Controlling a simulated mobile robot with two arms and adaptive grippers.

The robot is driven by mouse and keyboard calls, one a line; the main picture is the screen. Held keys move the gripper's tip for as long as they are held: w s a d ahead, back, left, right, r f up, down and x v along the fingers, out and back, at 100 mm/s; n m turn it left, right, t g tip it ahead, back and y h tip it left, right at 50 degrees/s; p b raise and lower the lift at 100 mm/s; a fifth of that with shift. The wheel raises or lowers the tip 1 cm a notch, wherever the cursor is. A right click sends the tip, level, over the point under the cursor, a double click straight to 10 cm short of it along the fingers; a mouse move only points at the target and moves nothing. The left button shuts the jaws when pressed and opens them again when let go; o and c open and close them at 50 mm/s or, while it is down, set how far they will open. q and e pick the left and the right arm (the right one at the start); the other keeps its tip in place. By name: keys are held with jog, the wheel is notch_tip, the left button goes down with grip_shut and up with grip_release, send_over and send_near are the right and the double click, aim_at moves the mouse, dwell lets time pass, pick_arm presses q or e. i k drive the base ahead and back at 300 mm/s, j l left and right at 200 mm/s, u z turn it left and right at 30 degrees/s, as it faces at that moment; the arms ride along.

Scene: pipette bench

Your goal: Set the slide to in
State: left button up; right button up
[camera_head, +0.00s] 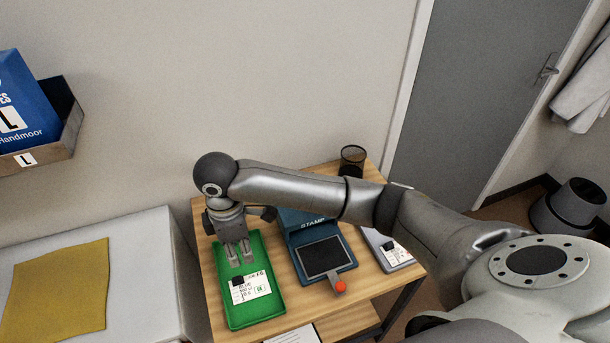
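A blue stamp device (300,219) marked STAMP stands on the wooden table. A slide with a dark flat plate (323,257) sticks out of its front toward me, with a red knob (340,287) at its near end. My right gripper (241,262) points down over the green tray (236,317), left of the stamp device and apart from the slide. Its two fingers show a small gap with nothing seen between them. My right arm passes in front of part of the device. My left gripper is not in view.
A printed card (262,283) with a black patch lies in the green tray. A grey tray (405,258) with another card is right of the device. A black mesh cup (352,158) stands at the back. White paper (292,336) lies below the front edge.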

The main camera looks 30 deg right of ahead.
aim_at(327, 255)
jog(key=z, duration=1.2)
